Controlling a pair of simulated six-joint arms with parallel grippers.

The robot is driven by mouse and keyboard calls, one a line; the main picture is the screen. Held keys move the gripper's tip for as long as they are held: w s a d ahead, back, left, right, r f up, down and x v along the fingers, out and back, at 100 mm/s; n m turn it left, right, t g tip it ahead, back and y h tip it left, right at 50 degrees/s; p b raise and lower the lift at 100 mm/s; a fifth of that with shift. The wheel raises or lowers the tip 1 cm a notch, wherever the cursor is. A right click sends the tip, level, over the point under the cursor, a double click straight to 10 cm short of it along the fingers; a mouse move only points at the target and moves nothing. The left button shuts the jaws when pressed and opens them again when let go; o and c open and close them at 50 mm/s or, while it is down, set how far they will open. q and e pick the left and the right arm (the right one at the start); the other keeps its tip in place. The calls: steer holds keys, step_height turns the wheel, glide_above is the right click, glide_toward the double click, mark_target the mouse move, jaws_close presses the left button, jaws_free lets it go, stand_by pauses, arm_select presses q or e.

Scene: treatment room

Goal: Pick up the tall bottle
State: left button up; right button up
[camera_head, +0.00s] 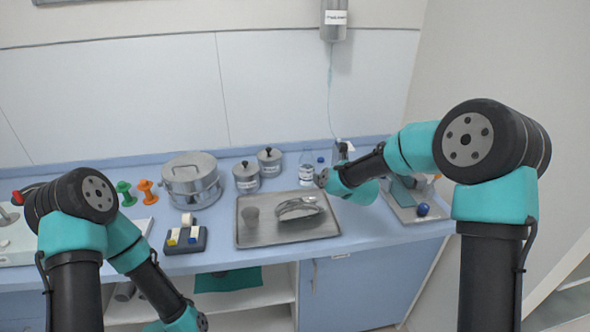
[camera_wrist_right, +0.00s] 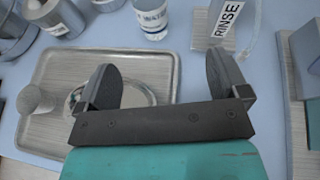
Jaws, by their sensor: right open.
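A clear bottle with a white and blue label (camera_head: 306,168) stands upright behind the tray; its lower part, labelled WATER (camera_wrist_right: 153,18), shows at the top of the right wrist view. A spray-type bottle (camera_head: 341,150) stands further right, partly behind my right arm. In the right wrist view an item labelled RINSE (camera_wrist_right: 228,18) is cut off by the top edge; I cannot tell which of these is the tall bottle. My right gripper (camera_wrist_right: 165,80) is open and empty above the tray's right side, short of both. My left gripper is out of view, below the frame.
Two lidded jars (camera_head: 247,177) and a large pot (camera_head: 191,180) stand left of the bottles. Another tray (camera_head: 408,213) lies at right. A dispenser (camera_head: 335,20) hangs above with a thin tube.

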mark_target(309, 167)
steer(key=shift+w+a+r+m, duration=0.1)
steer(key=shift+a+m, duration=0.1)
steer(key=shift+a, duration=0.35)
steer(key=shift+w+a+r+m, duration=0.1)
steer(key=shift+a+m, duration=0.1)
steer(key=shift+a, duration=0.3)
steer(key=x, duration=1.2)
steer(key=shift+x, duration=2.65)
steer(key=shift+r, duration=0.1)
steer(key=shift+c, duration=0.3)
steer(key=c, duration=1.1)
